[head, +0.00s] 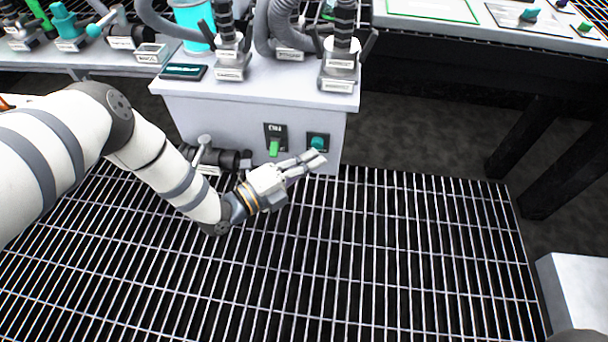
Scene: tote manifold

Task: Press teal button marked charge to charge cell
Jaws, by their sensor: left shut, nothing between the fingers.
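A teal button (317,143) sits on a dark plate on the front face of the grey cabinet (230,112). Its label is too small to read. My left gripper (316,158) is shut and empty, with its fingertips just below the button in the picture. I cannot tell whether they touch it. A green switch (274,148) on a dark plate is left of the button. A cell is not clearly identifiable. My right gripper is not in view.
Hoses and labelled fittings (340,65) stand on the cabinet top, beside a teal-filled cylinder (193,20). A black valve fitting (222,158) projects low on the front. A grated floor (400,250) lies before it. A bench (450,15) is at the upper right.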

